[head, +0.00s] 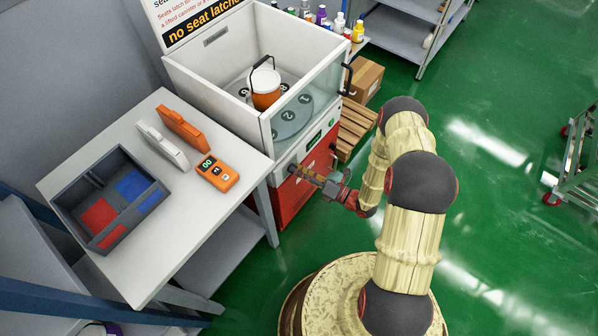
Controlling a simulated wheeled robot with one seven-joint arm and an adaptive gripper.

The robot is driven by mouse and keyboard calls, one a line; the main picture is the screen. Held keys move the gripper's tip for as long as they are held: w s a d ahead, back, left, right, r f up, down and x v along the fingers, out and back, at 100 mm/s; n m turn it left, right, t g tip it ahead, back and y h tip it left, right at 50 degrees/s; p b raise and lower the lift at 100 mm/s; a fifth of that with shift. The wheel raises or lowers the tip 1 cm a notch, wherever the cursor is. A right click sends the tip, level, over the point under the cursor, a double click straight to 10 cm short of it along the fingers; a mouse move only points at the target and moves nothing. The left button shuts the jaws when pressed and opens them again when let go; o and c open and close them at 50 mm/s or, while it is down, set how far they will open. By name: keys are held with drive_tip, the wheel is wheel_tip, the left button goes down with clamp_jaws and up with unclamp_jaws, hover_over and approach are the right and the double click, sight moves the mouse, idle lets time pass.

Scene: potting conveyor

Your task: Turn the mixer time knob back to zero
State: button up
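The mixer is a white, open-topped machine (205,94) with a red lower front (291,201). A narrow pale control panel (317,138) with a small green display crosses its front above the red part. My gripper (294,170) reaches in from the right, with its fingertips at the left part of the mixer front, just below the panel. I cannot make out the time knob; the gripper may be covering it. Whether the fingers touch or hold anything is too small to tell.
Left of the mixer, a grey table (185,229) bears a divided tray (66,213), an orange handheld device (217,173) and two upright blocks. An orange-and-white canister (266,88) stands inside the mixer. A pallet (355,128) and cardboard box (366,78) stand behind.

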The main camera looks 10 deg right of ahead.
drive_tip(key=c, duration=0.6)
drive_tip(key=shift+c, duration=0.5)
drive_tip(key=shift+n, duration=0.4)
drive_tip(key=n+h, duration=0.1)
drive_tip(key=n, duration=0.6)
drive_tip(key=n+h, duration=0.1)
drive_tip(key=n, duration=0.6)
drive_tip(key=n+h, duration=0.1)
drive_tip(key=n, duration=0.6)
drive_tip(key=shift+s+a+r+t+p, duration=0.1)
drive_tip(key=shift+s+a+t+p, duration=0.1)
drive_tip(key=shift+t+p, duration=0.2)
drive_tip(key=o, duration=1.2)
drive_tip(key=shift+c, duration=0.2)
